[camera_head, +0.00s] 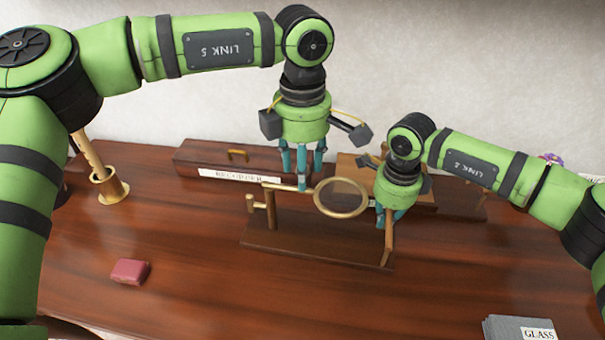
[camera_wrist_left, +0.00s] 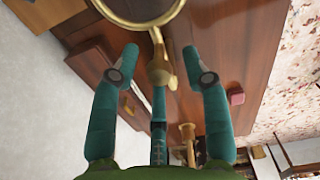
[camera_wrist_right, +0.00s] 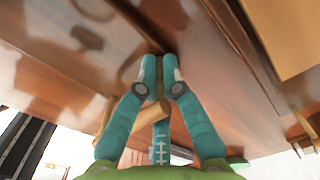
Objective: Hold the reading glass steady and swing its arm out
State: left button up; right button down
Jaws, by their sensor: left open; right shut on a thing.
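The reading glass has a round brass-rimmed lens (camera_head: 342,197) on a brass arm (camera_head: 283,187), carried by a post at the left of a long wooden base (camera_head: 300,243). A wooden upright (camera_head: 388,246) rises at the base's right end. My left gripper (camera_head: 303,182) is over the brass arm, just left of the lens. In the left wrist view its open fingers (camera_wrist_left: 160,55) lie either side of the arm, with the rim beyond. My right gripper (camera_head: 388,215) is shut on the wooden upright, beside the lens. Its fingertips (camera_wrist_right: 160,70) are together in the right wrist view.
A long wooden box (camera_head: 222,160) with a brass handle and a white label stands behind. A red box (camera_head: 130,271) lies at the left front. A brass holder (camera_head: 109,188) stands at the left. A grey stack labelled GLASS (camera_head: 515,328) is at the front right. The front middle is clear.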

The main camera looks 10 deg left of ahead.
pick_arm(q)
jog(key=shift+f, duration=1.3)
grip_shut()
